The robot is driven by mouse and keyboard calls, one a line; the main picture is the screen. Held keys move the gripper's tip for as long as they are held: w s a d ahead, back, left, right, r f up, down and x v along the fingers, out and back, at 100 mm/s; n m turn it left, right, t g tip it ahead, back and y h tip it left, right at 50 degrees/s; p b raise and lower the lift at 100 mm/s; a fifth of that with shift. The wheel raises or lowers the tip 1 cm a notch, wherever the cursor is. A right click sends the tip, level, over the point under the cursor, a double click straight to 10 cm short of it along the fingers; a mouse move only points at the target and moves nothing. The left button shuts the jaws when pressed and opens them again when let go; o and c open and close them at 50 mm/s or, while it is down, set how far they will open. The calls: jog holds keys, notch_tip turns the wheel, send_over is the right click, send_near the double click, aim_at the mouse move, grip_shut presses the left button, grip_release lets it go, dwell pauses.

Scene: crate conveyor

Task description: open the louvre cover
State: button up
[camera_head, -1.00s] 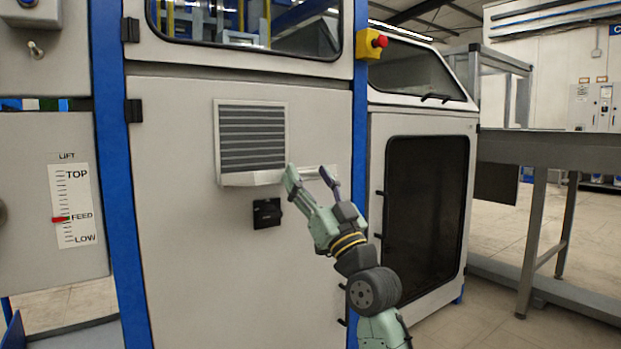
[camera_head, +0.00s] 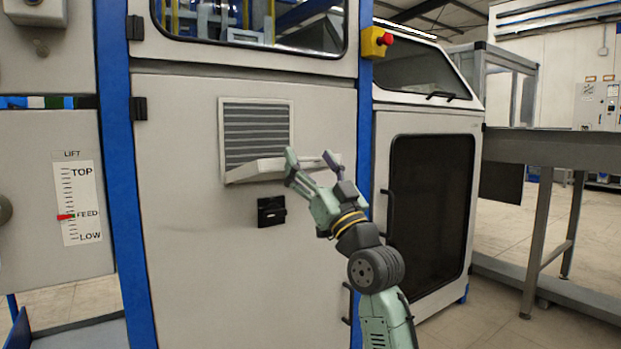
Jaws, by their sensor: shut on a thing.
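The louvre cover (camera_head: 257,132) is a pale frame with dark grey horizontal slats on the front of the grey cabinet, left of my gripper. A pale lip (camera_head: 256,171) runs along its bottom and sticks out to the right, between my fingers. My gripper (camera_head: 311,158) is at the right end of this lip, with one finger at the left and one at the right. It is shut on the lip. The near finger hides part of the lip, so the exact contact does not show.
A small black latch (camera_head: 271,211) sits on the panel below the louvre. A blue post (camera_head: 364,130) and a yellow box with a red button (camera_head: 377,42) stand to the right. A lift scale (camera_head: 78,205) is at the left. The panel below the latch is bare.

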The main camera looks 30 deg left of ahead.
notch_tip(320, 180, up, 7)
jog(key=shift+f, duration=0.2)
jog(key=shift+s+d, duration=0.1)
jog(key=shift+s, duration=0.05)
